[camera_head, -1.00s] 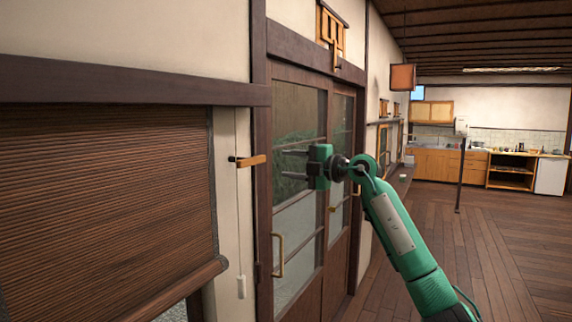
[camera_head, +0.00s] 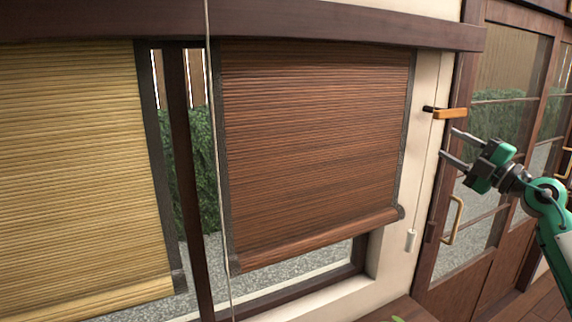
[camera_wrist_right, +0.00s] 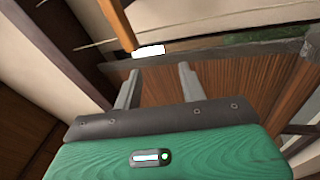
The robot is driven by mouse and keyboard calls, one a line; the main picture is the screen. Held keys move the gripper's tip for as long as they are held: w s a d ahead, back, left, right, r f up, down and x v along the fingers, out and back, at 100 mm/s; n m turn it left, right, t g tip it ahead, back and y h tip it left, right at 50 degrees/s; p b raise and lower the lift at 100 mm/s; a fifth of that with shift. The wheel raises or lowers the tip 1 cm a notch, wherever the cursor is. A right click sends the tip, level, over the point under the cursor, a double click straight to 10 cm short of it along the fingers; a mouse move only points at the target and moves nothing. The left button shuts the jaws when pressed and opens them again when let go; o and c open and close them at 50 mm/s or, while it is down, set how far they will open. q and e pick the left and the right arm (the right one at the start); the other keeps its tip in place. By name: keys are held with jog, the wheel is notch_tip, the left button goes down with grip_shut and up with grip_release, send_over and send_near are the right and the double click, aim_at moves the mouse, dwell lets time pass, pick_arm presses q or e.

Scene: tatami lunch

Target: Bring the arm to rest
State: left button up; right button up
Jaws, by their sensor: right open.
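My right gripper (camera_head: 449,146) is at the right of the head view, in front of the glazed door. Its two grey fingers point left and are apart, with nothing between them. In the right wrist view the same gripper (camera_wrist_right: 157,82) shows its two fingers spread and empty, with the brown slatted blind beyond them. My left gripper is not in the head view.
A brown blind (camera_head: 310,140) and a yellow blind (camera_head: 75,170) hang over windows. A wooden wall peg (camera_head: 450,113) is close to my right fingers. A pull cord ends in a white handle (camera_head: 410,240). A glass door (camera_head: 485,170) has a brass handle (camera_head: 455,220).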

jog(key=s+a+f+m+g+h, duration=0.15)
jog(key=s+f+m+h, duration=0.45)
jog(key=f, duration=0.7)
jog(key=s+a+f+m+h, duration=0.3)
jog(key=s+f+m+h, duration=0.2)
jog(key=f+m, duration=0.55)
jog(key=s+a+f+m+g+h, duration=0.15)
jog(key=s+f+m+h, duration=0.4)
jog(key=f, duration=0.85)
jog(key=s+a+f+g+y, duration=0.2)
jog(key=s+a+f+g, duration=0.25)
jog(key=s, duration=0.45)
jog(key=s+a+f+g+y, duration=0.1)
jog(key=s+a+f+g, duration=0.3)
jog(key=s, duration=0.5)
jog(key=s+a+f+g+y, duration=0.25)
jog(key=s+f, duration=0.35)
jog(key=s, duration=0.3)
notch_tip(320, 180, down, 30)
jog(key=g, duration=0.1)
jog(key=s+d+f+g+h, duration=0.1)
jog(key=s+d+f, duration=0.2)
jog(key=s+f, duration=1.6)
notch_tip(320, 180, down, 2)
jog(key=shift+s+f+n+g, duration=0.1)
jog(key=shift+s+n+g, duration=0.05)
jog(key=shift+n+g, duration=0.25)
